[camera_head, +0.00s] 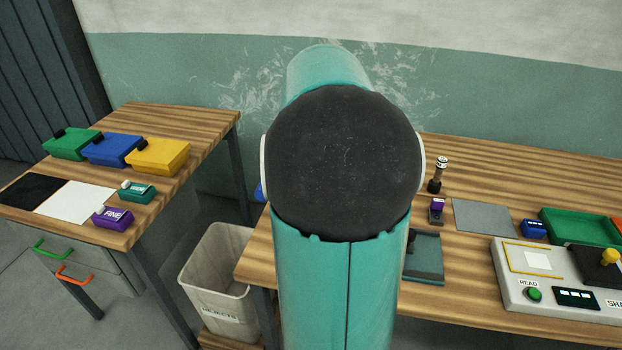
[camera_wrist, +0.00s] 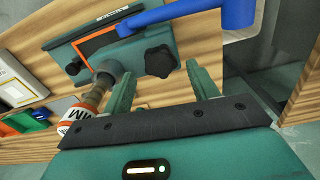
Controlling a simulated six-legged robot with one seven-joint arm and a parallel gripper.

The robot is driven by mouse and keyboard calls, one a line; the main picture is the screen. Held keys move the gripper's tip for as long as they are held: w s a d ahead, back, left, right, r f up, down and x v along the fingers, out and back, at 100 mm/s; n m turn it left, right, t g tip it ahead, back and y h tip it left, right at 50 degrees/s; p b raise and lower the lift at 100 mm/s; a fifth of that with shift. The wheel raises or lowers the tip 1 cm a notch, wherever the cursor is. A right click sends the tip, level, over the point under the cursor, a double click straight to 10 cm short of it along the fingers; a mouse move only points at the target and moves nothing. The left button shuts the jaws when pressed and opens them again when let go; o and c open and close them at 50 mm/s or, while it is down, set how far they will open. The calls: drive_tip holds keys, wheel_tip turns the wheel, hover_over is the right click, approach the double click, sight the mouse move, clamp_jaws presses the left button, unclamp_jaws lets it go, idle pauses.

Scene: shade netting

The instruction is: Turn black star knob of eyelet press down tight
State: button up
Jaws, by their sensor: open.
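In the wrist view the eyelet press (camera_wrist: 125,57) is a dark teal plate with an orange-edged frame and a blue lever (camera_wrist: 190,14) reaching to the right. Its black star knob (camera_wrist: 160,61) sits at the plate's near edge. My gripper (camera_wrist: 160,72) is open, its two teal fingers on either side of the knob in the picture. No contact shows, and I cannot tell how far the fingertips are from it. In the head view my arm hides most of the press; part of its teal plate (camera_head: 425,262) shows, but the knob and gripper are hidden.
A cylinder with a white and orange label (camera_wrist: 78,118) stands close to the left finger. In the head view a grey console (camera_head: 545,290) and a green tray (camera_head: 575,228) are at the right. A rejects bin (camera_head: 215,275) stands between the tables.

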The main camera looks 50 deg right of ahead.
drive_tip(key=n, duration=0.2)
drive_tip(key=shift+n, duration=0.3)
drive_tip(key=shift+f, duration=0.1)
drive_tip(key=shift+f, duration=1.3)
drive_tip(key=shift+c, duration=0.2)
